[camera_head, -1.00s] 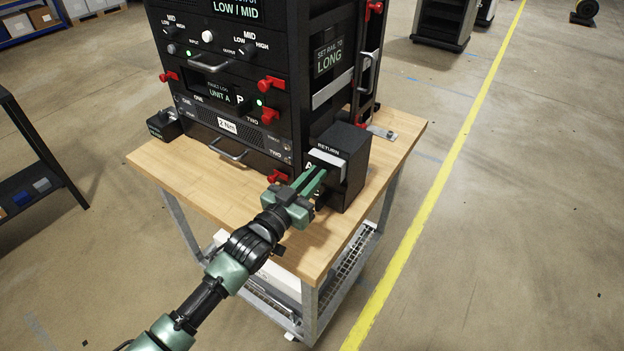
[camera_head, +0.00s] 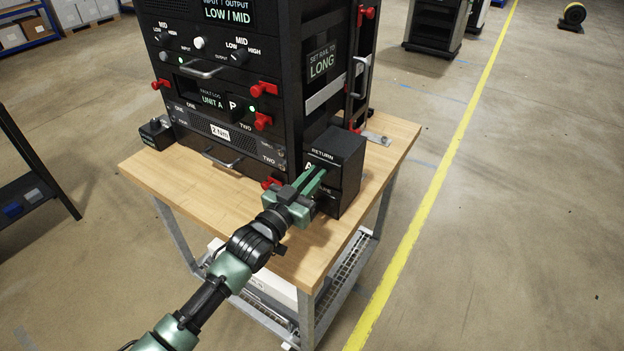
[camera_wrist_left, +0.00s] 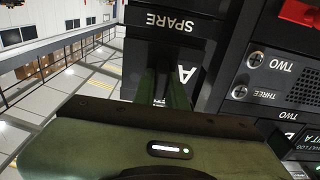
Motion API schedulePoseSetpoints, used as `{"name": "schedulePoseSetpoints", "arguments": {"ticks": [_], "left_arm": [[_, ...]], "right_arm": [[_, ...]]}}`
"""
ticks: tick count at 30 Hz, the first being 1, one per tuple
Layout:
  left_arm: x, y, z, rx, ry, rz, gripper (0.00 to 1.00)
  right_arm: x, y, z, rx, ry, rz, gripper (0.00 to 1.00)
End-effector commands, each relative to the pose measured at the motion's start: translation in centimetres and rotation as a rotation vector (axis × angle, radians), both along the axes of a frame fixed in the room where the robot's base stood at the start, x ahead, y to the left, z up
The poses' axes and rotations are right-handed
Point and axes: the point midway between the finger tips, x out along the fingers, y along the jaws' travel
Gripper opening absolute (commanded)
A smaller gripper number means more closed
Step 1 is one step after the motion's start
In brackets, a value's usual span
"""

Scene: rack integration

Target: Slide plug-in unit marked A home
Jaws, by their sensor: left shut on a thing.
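The plug-in unit marked A (camera_head: 308,167) sits in the upper compartment of a black two-slot holder (camera_head: 349,178), under the label RETURN. Its front shows only partly, and my fingers cover much of it. Its A mark also shows upside down in the left wrist view (camera_wrist_left: 186,75), near the holder's SPARE label (camera_wrist_left: 169,21). My left gripper (camera_head: 314,181) is shut on the front of the unit, with its green fingers pointing into the compartment. The fingertips (camera_wrist_left: 164,88) are dim in the wrist view, so the grip itself is hidden. My right gripper is not in view.
The black equipment rack (camera_head: 235,145) stands left of the holder, with red latches, handles and knobs. Both stand on a wooden-topped table (camera_head: 180,188). A small black box (camera_head: 156,133) is at its left. Bare tabletop lies in front, and open floor to the right.

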Motion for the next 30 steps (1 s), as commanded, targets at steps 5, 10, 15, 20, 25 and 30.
{"name": "schedulePoseSetpoints", "arguments": {"ticks": [5,10,15,20,25,30], "left_arm": [[0.2,-0.1,0.3,-0.004,-0.006,-0.001,0.38],[0.1,-0.1,0.2,-0.002,-0.002,0.000,0.38],[0.0,0.0,-0.3,0.003,0.005,0.001,0.38],[-1.4,1.0,-0.5,0.002,0.003,0.001,0.38],[-3.9,2.7,-0.6,0.002,0.001,0.001,0.38],[-5.8,3.8,-0.5,-0.001,-0.002,0.000,0.38]], "right_arm": [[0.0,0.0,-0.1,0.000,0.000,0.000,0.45],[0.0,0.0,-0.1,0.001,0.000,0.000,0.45],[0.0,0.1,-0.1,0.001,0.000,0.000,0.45],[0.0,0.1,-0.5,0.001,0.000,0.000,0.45],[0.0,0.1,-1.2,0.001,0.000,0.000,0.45],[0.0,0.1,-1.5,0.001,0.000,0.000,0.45]]}}
